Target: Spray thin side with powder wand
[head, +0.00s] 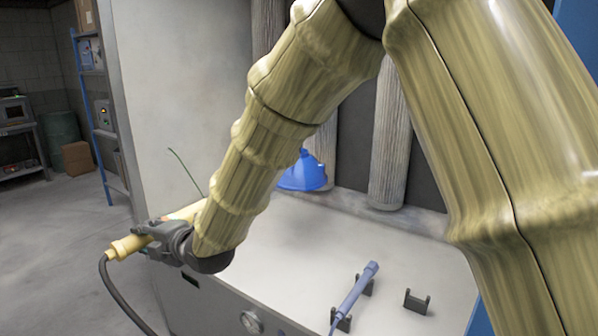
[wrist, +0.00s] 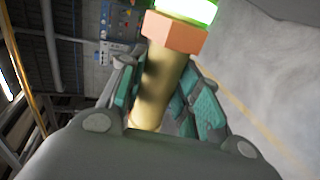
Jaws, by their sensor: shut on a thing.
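My gripper (head: 172,238) is at the left in the head view, out by the booth's front left edge. It is shut on a yellow wand (head: 126,246) with a dark cable hanging from its near end. In the wrist view the wand (wrist: 160,85) runs between the fingers, with an orange collar (wrist: 172,32) and a bright green part beyond it. A blue hood (head: 303,174) hangs inside the booth, right of my forearm and apart from the wand. My arm hides part of it, and I cannot tell which side is the thin one.
A blue-grey wand (head: 354,296) lies on dark holders on the booth's pale floor. An empty dark holder (head: 417,302) stands to its right. Ribbed filter columns (head: 390,150) line the back. A pale side wall (head: 170,110) stands left; open floor lies beyond it.

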